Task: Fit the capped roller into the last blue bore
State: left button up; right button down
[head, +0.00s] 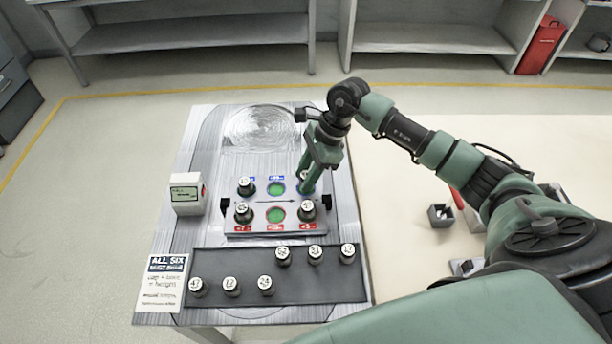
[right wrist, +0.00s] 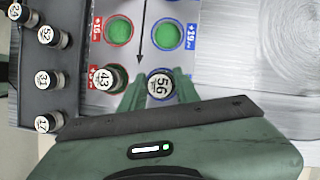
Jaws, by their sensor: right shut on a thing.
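My right gripper (head: 304,190) reaches down over the right end of the blue row on the fixture plate (head: 290,228). In the right wrist view its fingers (right wrist: 159,92) are shut on a capped roller marked 56 (right wrist: 160,84). That roller is over or in a blue-ringed bore; how deep it sits I cannot tell. The middle blue bore (head: 277,188) is empty and shows green, also in the right wrist view (right wrist: 167,33). Another capped roller (head: 246,186) stands in the left blue bore. My left gripper is not in view.
The red row holds a roller at left (head: 243,212) and one at right (head: 308,210); its middle bore (head: 276,214) is empty. A dark tray (head: 320,288) with several capped rollers lies in front. A white display box (head: 187,196) and a printed sign (head: 163,283) stand at left.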

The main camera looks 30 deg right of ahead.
jog(key=shift+f, duration=0.85)
jog(key=c, duration=1)
grip_release()
jog(key=shift+c, duration=0.2)
jog(key=shift+d+r, duration=0.1)
jog(key=shift+r, duration=0.15)
jog(key=b+v, duration=0.3)
jog(key=v, duration=0.8)
jog(key=shift+r+b, duration=0.3)
jog(key=shift+r, duration=0.1)
